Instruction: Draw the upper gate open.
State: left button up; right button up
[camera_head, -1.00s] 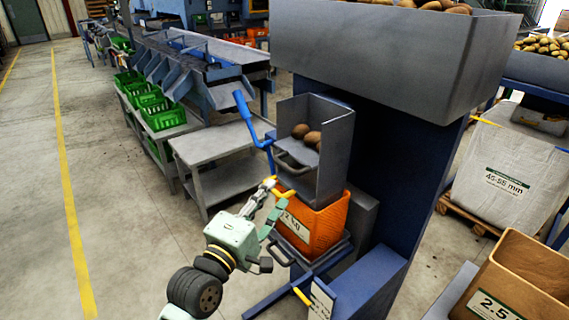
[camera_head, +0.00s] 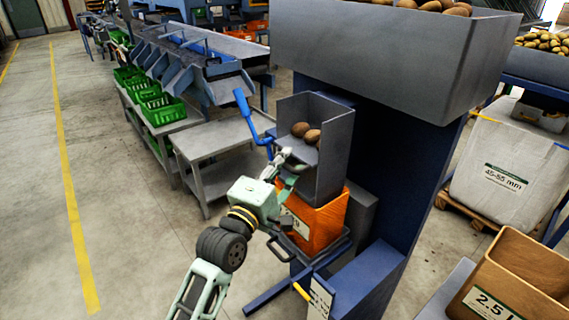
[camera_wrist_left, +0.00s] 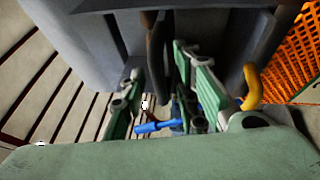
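The upper gate is a grey metal front with a bar handle on the box chute (camera_head: 335,150), below the hopper; my gripper now hides most of it in the head view. My left gripper (camera_head: 287,164) is at that handle. In the left wrist view its two green fingers (camera_wrist_left: 165,95) stand apart, and the dark handle (camera_wrist_left: 156,50) runs between them, with gaps visible. I cannot tell whether either finger touches it. A yellow handle (camera_wrist_left: 252,88) is to the right of the fingers. My right gripper is not in view.
Potatoes (camera_head: 306,131) lie in the box chute. An orange crate (camera_head: 318,225) stands under it. A blue lever (camera_head: 245,112) sticks out to its left. A grey hopper (camera_head: 400,55) is overhead. A grey table (camera_head: 215,140) stands at left; the floor in front is free.

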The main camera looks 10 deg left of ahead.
pick_arm(q)
jog(key=c, duration=0.7)
grip_shut()
jog(key=shift+r, duration=0.1)
jog(key=shift+s, duration=0.1)
